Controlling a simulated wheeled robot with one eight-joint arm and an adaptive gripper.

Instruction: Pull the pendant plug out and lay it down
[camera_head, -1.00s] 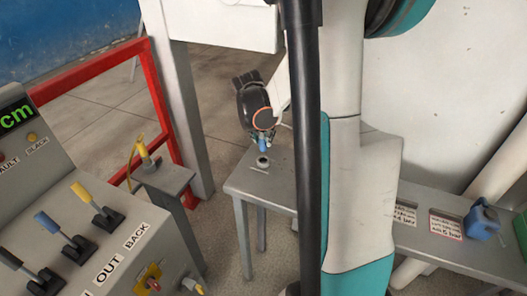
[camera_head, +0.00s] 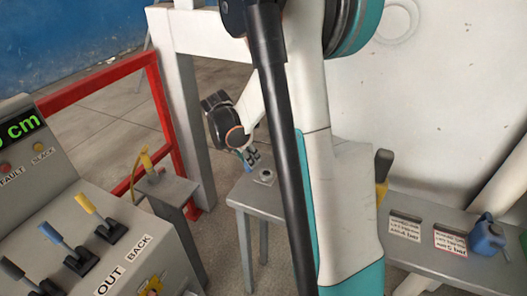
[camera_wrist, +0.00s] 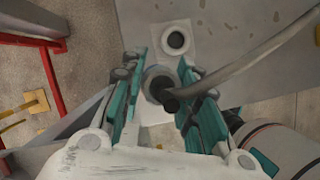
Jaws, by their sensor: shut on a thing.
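My gripper (camera_head: 250,157) is over the grey bench (camera_head: 246,197), left of and a little behind a round socket ring (camera_head: 265,176). In the wrist view its teal fingers (camera_wrist: 163,92) are shut on the pendant plug (camera_wrist: 160,82), a grey round body with a dark centre. A thick grey cable (camera_wrist: 235,65) runs from it to the upper right. The ring also shows in the wrist view (camera_wrist: 176,40) on a pale plate, just beyond the plug and apart from it. The plug's lower end is hidden, so I cannot tell its height above the bench.
A yellow-handled item (camera_head: 147,160) stands on a small grey stand (camera_head: 172,187) at left. A lever console (camera_head: 60,215) fills the near left. A red frame (camera_head: 110,88) stands behind. A blue can (camera_head: 486,237) sits on the bench at right.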

